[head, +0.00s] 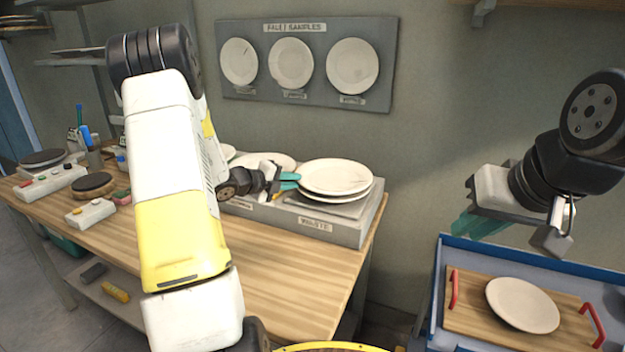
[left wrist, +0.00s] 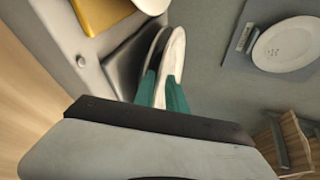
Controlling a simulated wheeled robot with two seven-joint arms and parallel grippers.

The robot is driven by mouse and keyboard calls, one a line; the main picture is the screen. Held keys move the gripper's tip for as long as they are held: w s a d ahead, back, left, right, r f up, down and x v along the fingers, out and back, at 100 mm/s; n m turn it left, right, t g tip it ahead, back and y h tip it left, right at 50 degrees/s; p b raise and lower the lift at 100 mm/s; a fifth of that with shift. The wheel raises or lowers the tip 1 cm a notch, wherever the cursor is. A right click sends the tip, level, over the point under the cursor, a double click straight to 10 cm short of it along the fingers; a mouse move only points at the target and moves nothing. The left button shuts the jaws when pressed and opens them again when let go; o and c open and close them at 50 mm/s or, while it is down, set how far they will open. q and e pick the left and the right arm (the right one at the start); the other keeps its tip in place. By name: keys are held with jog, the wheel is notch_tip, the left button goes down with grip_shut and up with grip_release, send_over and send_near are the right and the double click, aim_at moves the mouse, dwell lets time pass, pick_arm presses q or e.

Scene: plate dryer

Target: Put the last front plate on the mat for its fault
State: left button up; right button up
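Two pale plates are at the WASTE end of the grey sorting tray (head: 345,231), one above the other. The upper plate (head: 336,175) is over the lower plate (head: 350,194), which is over a dark grey mat (head: 325,208). My left gripper (head: 288,182) is at the upper plate's left edge. In the left wrist view its teal fingers (left wrist: 163,92) are on both sides of a plate rim (left wrist: 174,60) and look closed on it. Whether the two plates touch is unclear. My right gripper (head: 480,222) hangs over the blue-rimmed cart, apart from any plate; its finger gap is unclear.
Other plates (head: 265,162) lie further left on the tray, partly behind my left arm. A fault samples board (head: 309,98) with three plates hangs on the wall. A wooden board (head: 470,318) with red handles holds one plate (head: 522,304). The front tabletop is clear.

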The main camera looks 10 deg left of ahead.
pick_arm(q)
jog(key=v, duration=0.8)
jog(key=s+d+r+m+g+h, duration=0.1)
jog(key=s+d+r+m+g, duration=0.3)
jog(key=s+d+m, duration=0.65)
jog(key=s+d+r+m+g, duration=0.3)
jog(key=s+d+r+m, duration=0.3)
jog(key=m, duration=0.7)
jog(key=s+a+r+m+y, duration=0.1)
jog(key=s+m+y, duration=0.2)
jog(key=s+m, duration=0.3)
jog(key=s+a+r+m+t+y, duration=0.1)
jog(key=s+m+y, duration=0.2)
jog(key=m, duration=1.4)
jog(key=shift+s, duration=1.6)
jog(key=shift+r, duration=0.1)
